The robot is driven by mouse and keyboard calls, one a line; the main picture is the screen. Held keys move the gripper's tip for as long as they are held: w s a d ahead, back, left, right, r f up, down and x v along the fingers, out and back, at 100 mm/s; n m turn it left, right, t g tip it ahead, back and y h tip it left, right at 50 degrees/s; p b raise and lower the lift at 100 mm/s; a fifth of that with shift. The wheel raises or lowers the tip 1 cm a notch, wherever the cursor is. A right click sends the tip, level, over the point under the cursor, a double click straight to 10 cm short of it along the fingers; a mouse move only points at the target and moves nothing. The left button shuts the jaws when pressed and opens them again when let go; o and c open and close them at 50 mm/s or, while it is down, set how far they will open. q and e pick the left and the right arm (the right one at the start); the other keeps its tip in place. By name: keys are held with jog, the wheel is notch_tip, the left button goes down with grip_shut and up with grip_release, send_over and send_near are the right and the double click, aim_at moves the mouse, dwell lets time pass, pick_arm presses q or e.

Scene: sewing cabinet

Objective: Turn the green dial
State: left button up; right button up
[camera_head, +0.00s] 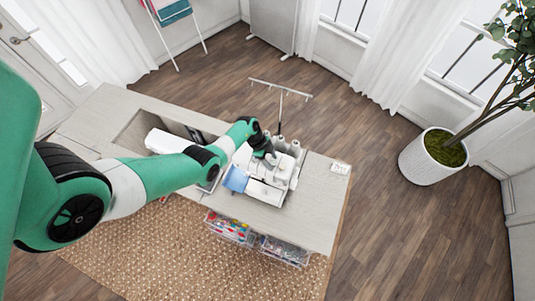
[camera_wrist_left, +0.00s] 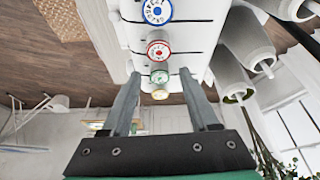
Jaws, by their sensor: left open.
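The green dial (camera_wrist_left: 159,77) shows in the left wrist view on the white face of the sewing machine (camera_wrist_left: 195,38). It is in a row with a blue dial (camera_wrist_left: 157,10), a red dial (camera_wrist_left: 158,50) and a small yellow dial (camera_wrist_left: 160,94). My left gripper (camera_wrist_left: 160,73) is open, with one fingertip on each side of the green dial in the picture; I cannot tell whether they touch it. In the head view my left gripper (camera_head: 267,153) is over the machine (camera_head: 263,192), and the dials are too small to make out. My right gripper is not in view.
The machine stands on a light wooden cabinet top (camera_head: 316,210). White thread cones (camera_wrist_left: 243,37) are close to the right of the dials in the wrist view. A blue cloth (camera_head: 236,179) lies at the machine's left. A potted plant (camera_head: 430,160) stands on the floor far right.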

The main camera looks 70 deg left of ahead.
pick_arm(q)
jog(key=v, duration=1.1)
